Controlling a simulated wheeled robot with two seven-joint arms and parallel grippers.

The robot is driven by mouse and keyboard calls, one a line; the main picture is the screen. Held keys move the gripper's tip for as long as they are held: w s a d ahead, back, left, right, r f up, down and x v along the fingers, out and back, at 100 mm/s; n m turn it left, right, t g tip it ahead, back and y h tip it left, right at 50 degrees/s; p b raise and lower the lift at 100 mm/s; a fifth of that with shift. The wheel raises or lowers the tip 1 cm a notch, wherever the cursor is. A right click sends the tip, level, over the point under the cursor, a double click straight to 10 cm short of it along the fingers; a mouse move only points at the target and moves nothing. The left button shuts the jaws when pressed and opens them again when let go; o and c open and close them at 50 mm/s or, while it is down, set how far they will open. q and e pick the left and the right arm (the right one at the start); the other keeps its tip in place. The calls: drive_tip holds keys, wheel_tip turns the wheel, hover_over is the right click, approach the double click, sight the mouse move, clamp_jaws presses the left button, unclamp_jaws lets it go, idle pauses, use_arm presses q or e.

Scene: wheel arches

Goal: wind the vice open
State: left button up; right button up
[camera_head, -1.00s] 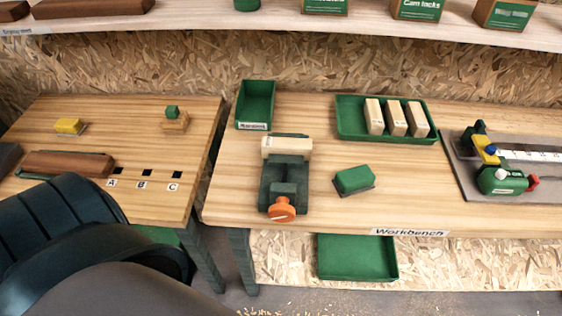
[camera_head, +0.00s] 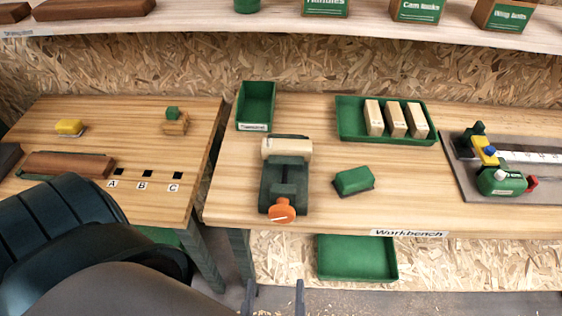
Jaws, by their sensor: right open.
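The dark green vice (camera_head: 287,184) stands at the left part of the workbench. Its round orange handle (camera_head: 282,211) faces the front edge. A pale wooden block (camera_head: 287,149) lies across the vice's far end; whether the jaws touch it I cannot tell. My right gripper (camera_head: 274,299) shows at the bottom edge, only its two thin fingertips in view. They are apart, with nothing between them, below and in front of the handle. My left gripper is out of view.
On the workbench (camera_head: 225,205) are a green bin (camera_head: 257,101), a tray (camera_head: 352,133) with three wooden blocks, a green block (camera_head: 354,180) and a fixture (camera_head: 500,181). A green tray (camera_head: 356,260) lies below. My left arm covers the lower left.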

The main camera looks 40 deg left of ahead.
idle(0.3)
drive_tip(key=p, duration=0.8)
approach(281, 217)
drive_tip(key=x, duration=0.9)
drive_tip(key=shift+w+r, duration=0.1)
drive_tip(key=shift+w, duration=0.05)
drive_tip(key=shift+w+a, duration=0.35)
drive_tip(key=shift+w, duration=0.1)
drive_tip(key=shift+c, duration=0.3)
drive_tip(key=c, duration=1)
